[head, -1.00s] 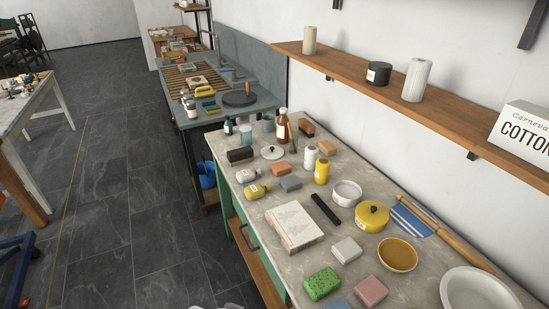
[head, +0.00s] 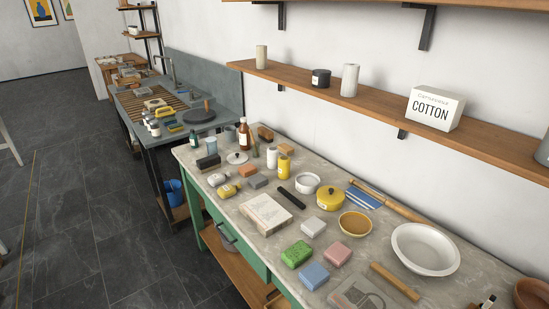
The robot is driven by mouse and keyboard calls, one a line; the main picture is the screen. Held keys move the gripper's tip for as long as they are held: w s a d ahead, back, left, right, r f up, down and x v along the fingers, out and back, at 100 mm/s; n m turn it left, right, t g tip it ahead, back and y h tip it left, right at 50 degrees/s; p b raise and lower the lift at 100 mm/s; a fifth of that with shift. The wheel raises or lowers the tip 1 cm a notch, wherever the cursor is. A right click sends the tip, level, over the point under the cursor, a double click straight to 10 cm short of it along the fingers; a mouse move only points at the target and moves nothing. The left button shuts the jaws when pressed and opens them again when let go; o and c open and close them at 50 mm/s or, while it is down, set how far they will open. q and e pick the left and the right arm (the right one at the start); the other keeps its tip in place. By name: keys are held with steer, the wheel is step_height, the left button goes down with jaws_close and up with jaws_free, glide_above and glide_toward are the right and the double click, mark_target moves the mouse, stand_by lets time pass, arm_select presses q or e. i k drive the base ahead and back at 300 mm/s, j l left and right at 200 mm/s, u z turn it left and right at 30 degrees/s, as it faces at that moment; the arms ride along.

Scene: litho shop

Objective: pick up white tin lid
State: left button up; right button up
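The white tin lid (head: 237,158) is a small round white disc with a dark knob. It lies flat on the far left part of the stone-topped bench (head: 275,226), between a dark block (head: 208,163) and a brown bottle (head: 244,134). Neither of my grippers is in view, and nothing is touching the lid.
Near the lid stand a blue-grey jar (head: 211,144), white bottle (head: 272,158), yellow bottle (head: 284,167) and orange block (head: 248,170). A white bowl (head: 307,183) and yellow pot (head: 330,198) stand further right. A wall shelf (head: 330,92) overhangs the back. Open floor (head: 90,230) lies left.

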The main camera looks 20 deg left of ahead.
mark_target(238, 158)
steer(key=z, duration=1.8)
steer(key=k+j+z, duration=0.15)
steer(key=j+z, duration=0.15)
steer(key=k+j+z, duration=0.25)
steer(key=j, duration=0.25)
steer(key=k+j, duration=0.2)
steer(key=j, duration=0.2)
steer(key=k+j, duration=0.25)
steer(key=j, duration=0.2)
steer(key=k+j, duration=0.2)
steer(key=j, duration=0.2)
steer(key=k+j, duration=0.2)
steer(key=j, duration=0.2)
steer(key=k+j, duration=0.25)
steer(key=j, duration=0.15)
steer(key=k+j, duration=0.2)
steer(key=j, duration=0.25)
steer(key=k+j, duration=0.2)
steer(key=j, duration=0.7)
steer(key=k+j, duration=0.1)
steer(key=j, duration=0.4)
